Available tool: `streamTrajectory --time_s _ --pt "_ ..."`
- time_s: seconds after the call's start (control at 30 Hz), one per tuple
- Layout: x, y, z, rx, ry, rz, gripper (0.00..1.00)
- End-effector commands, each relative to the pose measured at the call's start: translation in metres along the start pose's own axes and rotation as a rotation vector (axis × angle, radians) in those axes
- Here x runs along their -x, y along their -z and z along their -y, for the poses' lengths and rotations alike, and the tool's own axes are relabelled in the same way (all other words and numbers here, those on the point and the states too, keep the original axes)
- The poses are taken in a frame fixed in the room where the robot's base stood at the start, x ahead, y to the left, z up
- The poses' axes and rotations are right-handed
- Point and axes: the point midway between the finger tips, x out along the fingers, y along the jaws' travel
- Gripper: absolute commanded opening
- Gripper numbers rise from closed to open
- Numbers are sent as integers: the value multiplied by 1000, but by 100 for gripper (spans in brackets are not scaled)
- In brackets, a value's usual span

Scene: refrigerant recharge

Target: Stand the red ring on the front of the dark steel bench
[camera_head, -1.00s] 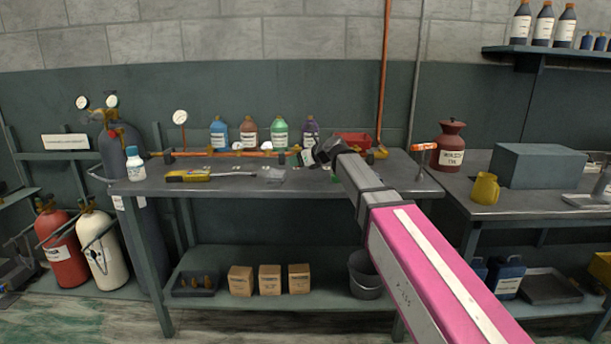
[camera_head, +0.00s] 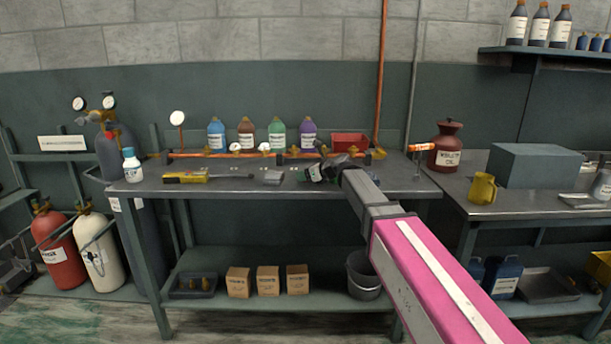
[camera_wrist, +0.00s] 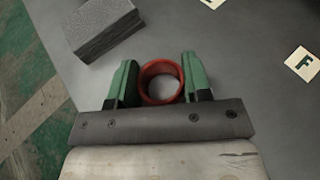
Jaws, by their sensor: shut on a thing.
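The red ring (camera_wrist: 161,82) is between the two green fingers of my gripper (camera_wrist: 160,84) in the wrist view, with its round opening facing the camera. My gripper is shut on it. In the head view my gripper (camera_head: 314,173) is low over the front part of the dark steel bench (camera_head: 225,186). The ring cannot be made out there. The bench's grey top also shows in the wrist view (camera_wrist: 225,60). I cannot tell whether the ring touches the bench top.
A grey block (camera_wrist: 100,28) lies near my gripper. A yellow tool (camera_head: 186,176) lies on the bench's left part. Bottles (camera_head: 278,134), a copper pipe and a red tray (camera_head: 350,142) stand behind.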

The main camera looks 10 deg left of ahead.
Motion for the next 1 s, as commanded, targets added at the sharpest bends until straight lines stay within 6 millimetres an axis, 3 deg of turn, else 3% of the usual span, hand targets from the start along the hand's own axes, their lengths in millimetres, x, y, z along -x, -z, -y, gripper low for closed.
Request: streamTrajectory --time_s 0.6,0.63,0.7,1.0 --pt "-6 16 -1 1 -4 -10 23" --pt "-6 17 -1 0 -4 -11 54" --pt "-6 17 -2 0 -5 -11 70" --pt "-5 16 -2 0 -5 -11 70"
